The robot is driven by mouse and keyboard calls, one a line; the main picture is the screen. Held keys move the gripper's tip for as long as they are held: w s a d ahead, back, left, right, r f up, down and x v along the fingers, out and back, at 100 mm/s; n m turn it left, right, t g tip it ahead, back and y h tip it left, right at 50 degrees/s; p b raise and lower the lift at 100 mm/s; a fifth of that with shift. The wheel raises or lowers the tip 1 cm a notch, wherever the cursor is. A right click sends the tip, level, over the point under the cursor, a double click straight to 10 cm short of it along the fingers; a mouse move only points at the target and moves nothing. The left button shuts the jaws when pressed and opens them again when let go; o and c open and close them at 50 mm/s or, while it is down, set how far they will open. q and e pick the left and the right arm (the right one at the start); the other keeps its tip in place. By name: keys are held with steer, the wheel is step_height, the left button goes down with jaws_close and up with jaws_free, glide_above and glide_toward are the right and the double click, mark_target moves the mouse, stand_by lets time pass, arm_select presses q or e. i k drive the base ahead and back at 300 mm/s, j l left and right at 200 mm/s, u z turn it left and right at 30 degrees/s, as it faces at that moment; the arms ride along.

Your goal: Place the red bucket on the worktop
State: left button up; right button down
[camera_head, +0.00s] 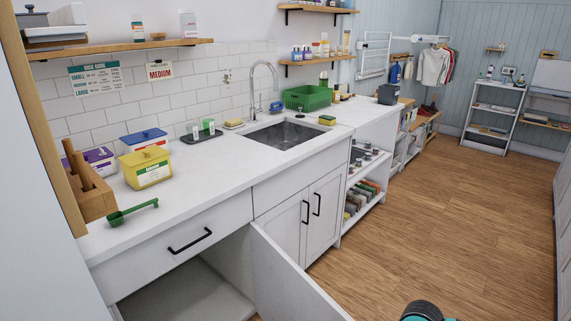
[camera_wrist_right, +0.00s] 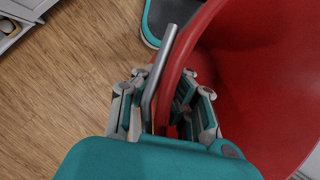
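The red bucket (camera_wrist_right: 255,75) fills the right side of the right wrist view, its open mouth facing the camera. My right gripper (camera_wrist_right: 163,108) has its fingers on both sides of the bucket's rim, closed on it, with a grey metal handle beside the rim. In the head view the bucket does not show. The white worktop (camera_head: 215,165) runs along the wall there. My left gripper is in neither view.
On the worktop stand a yellow tub (camera_head: 146,168), a green scoop (camera_head: 130,212), a wooden rack (camera_head: 88,190) and a green crate (camera_head: 307,97). A sink (camera_head: 285,134) is set into it. A cabinet door (camera_head: 285,275) stands open below. The wooden floor (camera_head: 460,210) is clear at right.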

mark_target(234, 158)
steer(key=i+l+z, duration=0.2)
steer(key=z, duration=0.3)
steer(key=i+l+z, duration=0.15)
steer(key=z, duration=0.35)
steer(key=i+z, duration=0.35)
steer(key=z, duration=0.15)
steer(key=i+l+u, duration=0.15)
steer(key=i, duration=0.25)
steer(key=i+u, duration=0.15)
steer(key=i, duration=0.25)
steer(key=i+u, duration=0.2)
steer(key=u, duration=0.25)
steer(key=i+l+u, duration=0.1)
steer(key=u, duration=0.4)
steer(key=i+l+u, duration=0.2)
steer(key=u, duration=0.25)
steer(key=i+l+u, duration=0.1)
steer(key=u, duration=0.35)
steer(key=i+l+u, duration=0.15)
steer(key=u, duration=0.25)
steer(key=i+l+u, duration=0.15)
steer(key=u, duration=0.25)
steer(key=l+u, duration=0.3)
steer(key=u, duration=0.15)
steer(key=i+l+u, duration=0.1)
steer(key=l+u, duration=0.5)
steer(key=u, duration=0.2)
